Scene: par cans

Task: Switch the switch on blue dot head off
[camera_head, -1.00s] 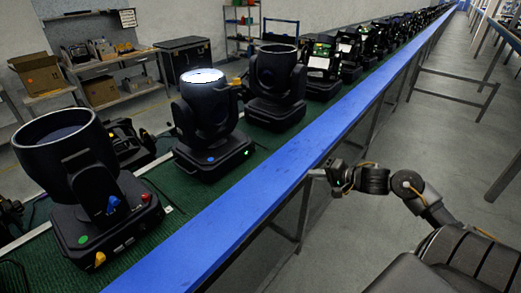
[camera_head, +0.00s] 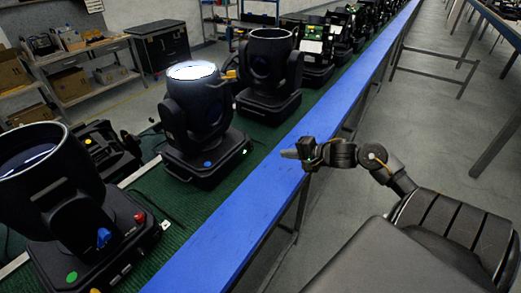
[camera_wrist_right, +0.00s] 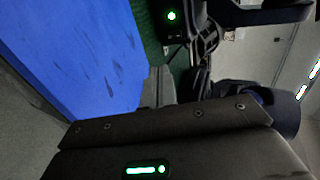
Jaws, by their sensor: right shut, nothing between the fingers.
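The blue dot head (camera_head: 197,118) is a black moving-head lamp with a lit top. It stands on the green conveyor with a blue dot (camera_head: 207,164) on its base. A small switch (camera_head: 244,152) glows green at the base's right end. A green light on a black base (camera_wrist_right: 171,16) also shows in the right wrist view, seemingly this switch. My right gripper (camera_head: 284,153) is shut and empty, over the blue rail, right of the switch and apart from it. Its grey fingertips (camera_wrist_right: 158,88) show in the right wrist view. My left gripper is out of view.
The blue rail (camera_head: 225,230) runs along the conveyor's near side. A green dot head (camera_head: 60,195) stands nearer at left, another black head (camera_head: 268,75) just beyond. Several more heads line the belt.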

